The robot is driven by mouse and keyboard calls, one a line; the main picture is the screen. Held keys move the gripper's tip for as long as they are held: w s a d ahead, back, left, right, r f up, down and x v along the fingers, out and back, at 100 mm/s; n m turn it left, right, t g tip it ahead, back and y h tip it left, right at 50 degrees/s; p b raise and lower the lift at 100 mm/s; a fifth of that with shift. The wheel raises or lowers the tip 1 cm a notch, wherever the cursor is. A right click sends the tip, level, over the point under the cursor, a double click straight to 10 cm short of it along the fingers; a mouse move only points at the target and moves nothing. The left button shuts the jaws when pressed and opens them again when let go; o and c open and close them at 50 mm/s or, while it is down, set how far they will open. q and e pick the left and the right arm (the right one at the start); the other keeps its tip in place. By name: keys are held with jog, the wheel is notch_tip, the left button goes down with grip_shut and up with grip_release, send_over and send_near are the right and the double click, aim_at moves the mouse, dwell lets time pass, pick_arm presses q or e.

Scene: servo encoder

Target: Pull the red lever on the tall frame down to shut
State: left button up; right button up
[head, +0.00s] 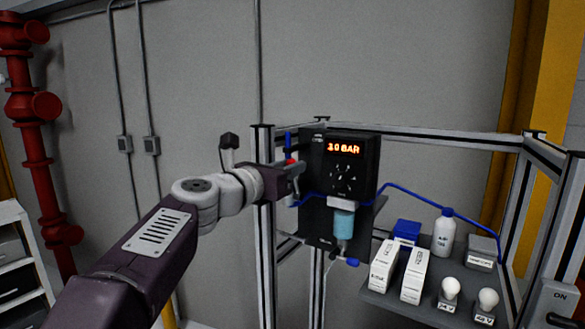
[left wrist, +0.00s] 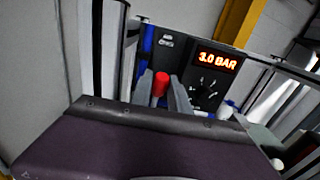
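The red lever (head: 291,161) is on the left side of a dark panel (head: 316,225) on the tall metal frame (head: 266,225). Only a small red part shows above my fingers in the head view. In the left wrist view the red lever (left wrist: 160,85) points up between the two grey fingers of my left gripper (left wrist: 161,92), which lie close against both its sides. My left gripper (head: 294,172) reaches in from the left at lever height. The lit display (head: 343,149) reads 3.0 BAR. My right gripper is not in view.
A blue hose (head: 415,197) runs right from the panel. A shelf (head: 395,306) at the right holds white boxes (head: 398,268), a white bottle (head: 443,235) and bulbs (head: 487,299). A red pipe (head: 40,165) stands far left. Frame posts stand close to my left gripper.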

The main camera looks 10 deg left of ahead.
pick_arm(q)
jog(key=shift+s+a+f+b, duration=0.15)
jog(key=shift+s+b, duration=0.1)
jog(key=shift+s, duration=0.15)
jog(key=shift+s+a+f+b, duration=0.1)
jog(key=shift+s+a+b, duration=0.05)
jog(key=shift+s+b, duration=0.15)
